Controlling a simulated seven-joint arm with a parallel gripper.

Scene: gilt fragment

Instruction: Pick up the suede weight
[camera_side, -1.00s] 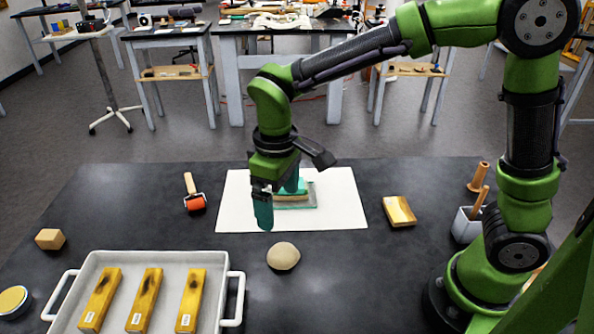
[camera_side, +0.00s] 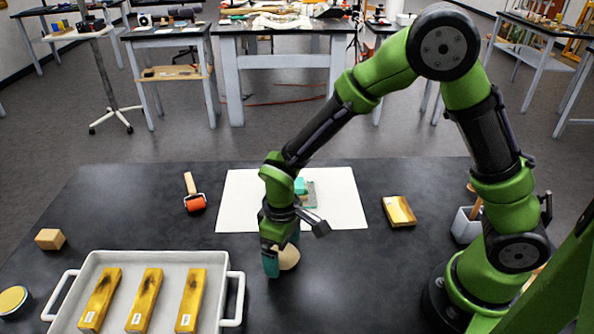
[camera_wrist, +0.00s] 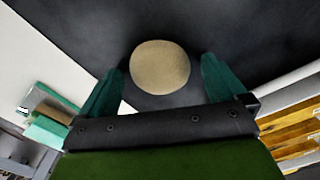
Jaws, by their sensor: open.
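The suede weight (camera_side: 289,258) is a round tan lump on the dark table, in front of the white sheet. In the side view my gripper (camera_side: 279,262) is low beside it and hides its left part. In the wrist view the weight (camera_wrist: 160,67) lies centred just beyond the line between the two teal fingertips. My gripper (camera_wrist: 160,85) is open there, one finger on each side, with a visible gap to each. Whether the fingertips are down at the weight's height is hard to tell.
A white tray (camera_side: 235,276) with several gilt bars stands front left. A white sheet (camera_side: 342,205) carries a green block on a glass plate (camera_side: 309,193). A gold block (camera_side: 399,211), an orange roller (camera_side: 195,202) and a wooden cube (camera_side: 50,239) lie apart. Table right of the weight is clear.

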